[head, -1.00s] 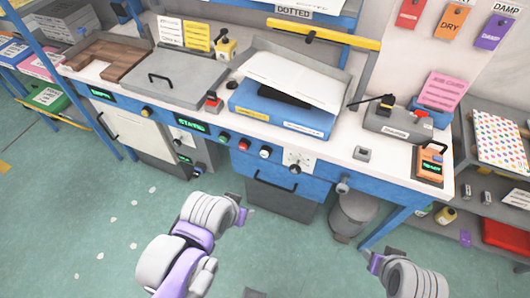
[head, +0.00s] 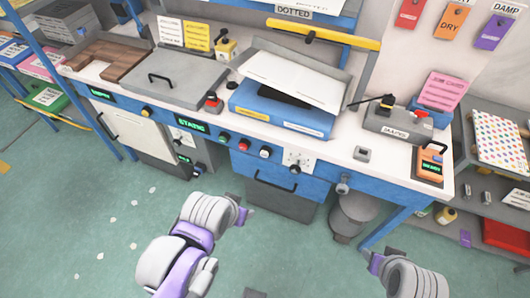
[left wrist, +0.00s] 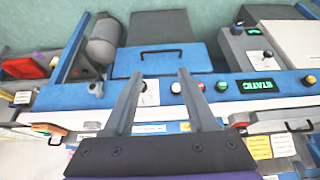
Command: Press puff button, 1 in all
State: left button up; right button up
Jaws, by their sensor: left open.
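No label reading "puff" is legible. A row of round buttons sits on the blue front edge of the bench: a green button (head: 223,138), a red button (head: 243,144) and a white button (head: 265,152), left of a dial (head: 297,160). In the left wrist view the green (left wrist: 222,87), red (left wrist: 201,87) and white (left wrist: 176,88) buttons show beyond my left gripper (left wrist: 160,73), which is open and empty. In the head view my left gripper (head: 241,214) is below and in front of these buttons, apart from them. My right gripper (head: 376,262) is low at right; its jaw opening is unclear.
A yellow button (head: 146,112) is farther left, near the green STATIC display (head: 192,125). A grey bin (head: 352,215) is under the bench.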

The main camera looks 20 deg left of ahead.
pick_arm(q)
grip_shut()
dwell(0.3)
dwell(1.5)
